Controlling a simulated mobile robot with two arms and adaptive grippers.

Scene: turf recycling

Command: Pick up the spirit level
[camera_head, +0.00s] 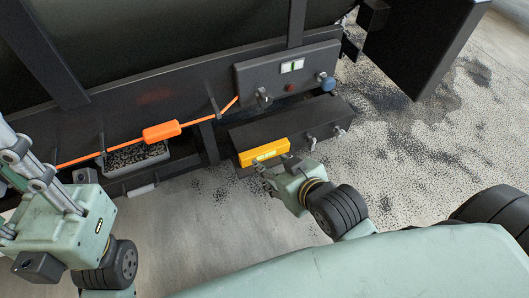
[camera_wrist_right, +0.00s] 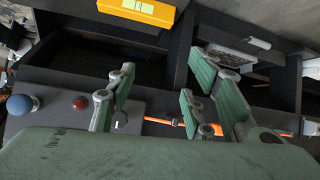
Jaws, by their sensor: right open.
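The spirit level (camera_head: 264,152) is a yellow-orange bar with a pale greenish vial window. It lies along the front edge of a dark box-like ledge in the head view. It also shows at the top of the right wrist view (camera_wrist_right: 132,8), partly cut off. My right gripper (camera_head: 263,173) is just below and in front of the level, apart from it. In the right wrist view its fingers (camera_wrist_right: 163,82) are spread with nothing between them. My left gripper (camera_head: 30,168) is at the far left edge, partly cut off, and its opening is unclear.
A dark panel (camera_head: 257,77) with a red button, blue knob and white switch sits above the ledge. An orange cable with an orange block (camera_head: 161,131) runs left across a dark beam. A grey tray (camera_head: 136,158) of granules sits below. Granule-strewn floor lies right.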

